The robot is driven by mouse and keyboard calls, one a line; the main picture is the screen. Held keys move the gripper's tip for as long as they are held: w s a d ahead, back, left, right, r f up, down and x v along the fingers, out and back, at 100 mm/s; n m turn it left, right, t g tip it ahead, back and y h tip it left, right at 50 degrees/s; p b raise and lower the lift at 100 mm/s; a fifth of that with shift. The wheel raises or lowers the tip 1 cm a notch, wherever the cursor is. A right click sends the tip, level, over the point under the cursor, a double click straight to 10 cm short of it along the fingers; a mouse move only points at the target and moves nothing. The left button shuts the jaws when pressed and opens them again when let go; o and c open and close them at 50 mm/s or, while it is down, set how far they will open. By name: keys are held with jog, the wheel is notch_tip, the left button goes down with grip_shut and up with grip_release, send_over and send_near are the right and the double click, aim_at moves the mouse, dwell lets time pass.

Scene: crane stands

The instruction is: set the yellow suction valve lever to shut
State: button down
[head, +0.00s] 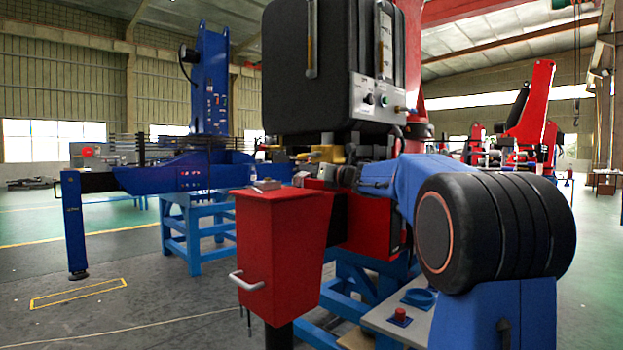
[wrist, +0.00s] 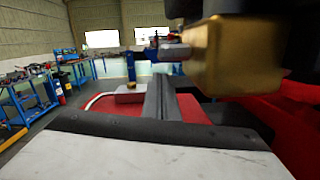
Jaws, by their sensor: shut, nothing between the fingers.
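The brass-yellow valve (head: 328,153) sits below the black tank, above the red box. In the wrist view its block (wrist: 232,58) fills the upper right, close to the camera, with a short grey stem (wrist: 172,51) pointing left. I cannot clearly separate the yellow lever from the valve body or read its setting. My gripper (head: 346,175) is just right of and slightly below the valve in the head view, partly hidden among dark parts. In the wrist view my gripper (wrist: 162,95) is shut and empty, its dark fingers reaching forward to the left of and below the brass block.
A red box (head: 280,255) with a white handle stands below the valve. The black tank (head: 330,70) with gauges and a small control panel (head: 378,98) is above. A blue crane (head: 205,170) on a blue stand is at left. Open floor lies at front left.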

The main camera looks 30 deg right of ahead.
aim_at(308, 155)
jog(key=shift+w+d+r, duration=0.15)
jog(key=shift+w+r, duration=0.05)
jog(key=shift+r, duration=0.45)
jog(key=shift+w+r, duration=0.3)
jog(key=shift+r, duration=0.4)
